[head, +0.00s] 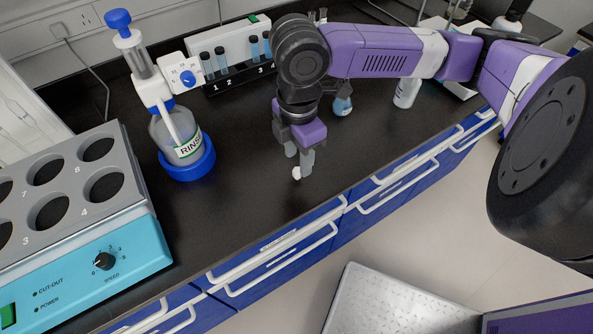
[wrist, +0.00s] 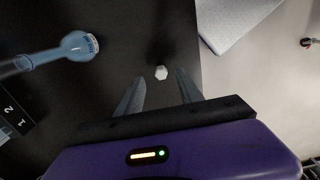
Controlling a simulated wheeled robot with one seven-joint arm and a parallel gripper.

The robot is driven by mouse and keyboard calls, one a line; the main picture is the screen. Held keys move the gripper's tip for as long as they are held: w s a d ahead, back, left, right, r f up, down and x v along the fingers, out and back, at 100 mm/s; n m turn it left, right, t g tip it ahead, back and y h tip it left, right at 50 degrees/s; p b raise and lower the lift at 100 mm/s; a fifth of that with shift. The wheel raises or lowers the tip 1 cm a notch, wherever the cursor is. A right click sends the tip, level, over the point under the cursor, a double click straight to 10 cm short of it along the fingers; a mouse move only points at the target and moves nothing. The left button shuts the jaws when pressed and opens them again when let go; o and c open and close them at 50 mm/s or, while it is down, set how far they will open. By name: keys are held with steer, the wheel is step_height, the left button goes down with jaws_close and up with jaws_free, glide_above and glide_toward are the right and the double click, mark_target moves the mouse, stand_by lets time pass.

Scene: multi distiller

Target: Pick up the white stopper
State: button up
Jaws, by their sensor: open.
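The white stopper (head: 297,173) is a small pale piece on the black bench top, near the bench's front edge. It also shows in the wrist view (wrist: 161,73), just beyond the fingertips and between their lines. My gripper (head: 300,160) points down over it in the head view. In the wrist view my gripper (wrist: 158,82) has its two grey fingers spread apart with nothing between them. In the head view the fingers cover part of the space around the stopper, and I cannot tell the exact height gap.
A rinse bottle (head: 180,140) in a blue base, a numbered tube rack (head: 238,77) and a blue-grey shaker (head: 120,225) stand on the bench. A white bottle (head: 406,92) stands behind right. Bench around the stopper is clear.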

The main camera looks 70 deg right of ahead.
mark_target(298, 170)
step_height(298, 170, down, 5)
steer(key=shift+a, duration=0.15)
steer(key=shift+c, duration=0.4)
jaws_close()
